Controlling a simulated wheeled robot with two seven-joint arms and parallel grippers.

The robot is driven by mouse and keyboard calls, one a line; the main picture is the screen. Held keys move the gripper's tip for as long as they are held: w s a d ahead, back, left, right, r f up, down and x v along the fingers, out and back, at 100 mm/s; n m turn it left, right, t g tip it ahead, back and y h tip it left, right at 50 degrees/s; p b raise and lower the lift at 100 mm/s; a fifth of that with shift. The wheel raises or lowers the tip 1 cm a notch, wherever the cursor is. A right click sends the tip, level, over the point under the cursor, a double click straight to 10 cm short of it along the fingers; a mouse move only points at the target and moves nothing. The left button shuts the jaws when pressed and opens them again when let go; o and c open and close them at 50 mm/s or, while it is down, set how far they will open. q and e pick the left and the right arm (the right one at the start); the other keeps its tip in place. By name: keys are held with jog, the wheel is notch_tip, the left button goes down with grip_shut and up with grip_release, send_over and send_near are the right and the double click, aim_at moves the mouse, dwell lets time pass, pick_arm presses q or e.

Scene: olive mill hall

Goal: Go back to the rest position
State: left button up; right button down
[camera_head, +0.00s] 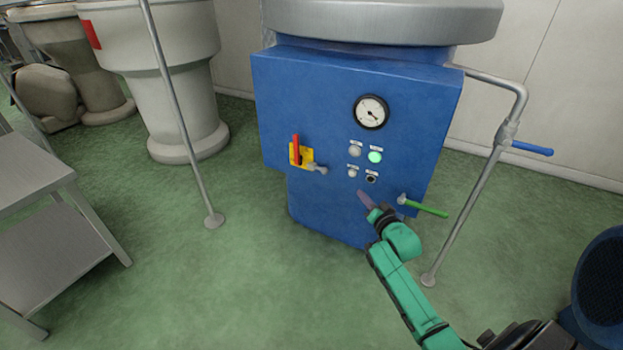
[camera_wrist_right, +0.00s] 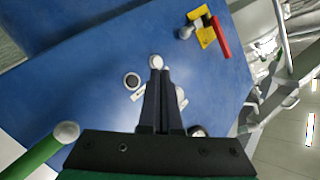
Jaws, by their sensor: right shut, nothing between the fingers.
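My right gripper (camera_head: 366,198) is in front of the lower part of a blue machine cabinet (camera_head: 335,110), below its buttons. In the right wrist view its two dark fingers (camera_wrist_right: 160,72) are together with nothing between them, pointing at the blue panel (camera_wrist_right: 85,65). A pale round button (camera_wrist_right: 156,61) shows just beyond the fingertips; I cannot tell whether they touch it. My left gripper is not in view.
The panel carries a gauge (camera_head: 371,112), a lit green button (camera_head: 375,156), a red lever (camera_head: 296,149) on a yellow plate, and a green-handled lever (camera_head: 424,207) close right of my gripper. A pipe (camera_head: 470,205) stands right.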

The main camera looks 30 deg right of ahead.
dwell(0.5)
